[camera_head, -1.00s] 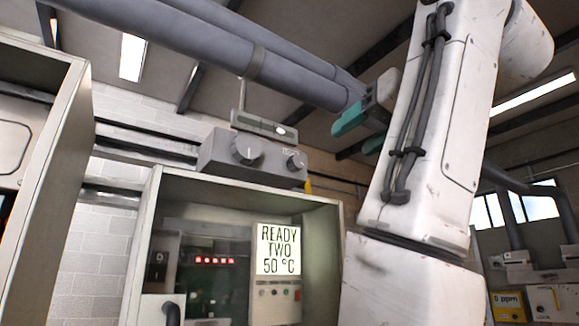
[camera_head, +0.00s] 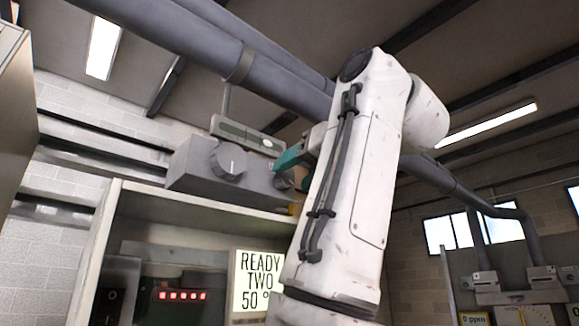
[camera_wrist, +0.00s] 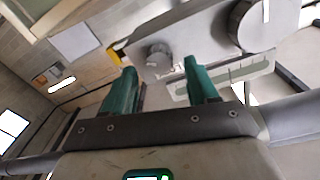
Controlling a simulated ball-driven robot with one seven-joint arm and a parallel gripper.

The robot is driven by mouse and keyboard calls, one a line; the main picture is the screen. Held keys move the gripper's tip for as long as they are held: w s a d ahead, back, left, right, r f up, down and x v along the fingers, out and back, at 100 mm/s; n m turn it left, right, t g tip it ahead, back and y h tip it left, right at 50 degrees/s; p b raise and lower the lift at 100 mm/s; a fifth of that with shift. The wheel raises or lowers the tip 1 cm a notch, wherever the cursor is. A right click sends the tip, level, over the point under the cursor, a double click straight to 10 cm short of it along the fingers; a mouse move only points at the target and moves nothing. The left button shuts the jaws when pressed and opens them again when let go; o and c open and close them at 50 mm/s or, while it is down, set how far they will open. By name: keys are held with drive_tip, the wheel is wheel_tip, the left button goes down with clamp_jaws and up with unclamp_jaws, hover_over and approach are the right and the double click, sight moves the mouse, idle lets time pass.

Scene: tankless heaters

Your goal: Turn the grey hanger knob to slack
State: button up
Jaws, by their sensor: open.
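A grey box (camera_head: 192,170) above the open heater cabinet carries a large grey knob (camera_head: 228,161) and a smaller grey knob (camera_head: 283,181). I cannot read which one is the hanger knob. My gripper (camera_head: 299,154), with teal fingers, is close to the smaller knob and partly hides it in the head view. In the wrist view my gripper (camera_wrist: 160,70) is open and empty. The smaller knob (camera_wrist: 159,58) shows between and beyond the fingertips, apparently untouched. The large knob (camera_wrist: 262,24), with a pale pointer line, lies up and right of the fingers.
A pale gauge strip (camera_head: 240,136) hangs just above the box. A thick grey pipe (camera_head: 190,45) runs overhead, close to my arm. The heater display (camera_head: 257,283) reads READY TWO 50, partly covered by my arm. A yellow part (camera_wrist: 115,55) is at the box's end.

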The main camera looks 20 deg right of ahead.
sight(284, 180)
drive_tip(key=shift+p+x, duration=0.35)
drive_tip(key=shift+x, duration=1.05)
drive_tip(key=c, duration=1.1)
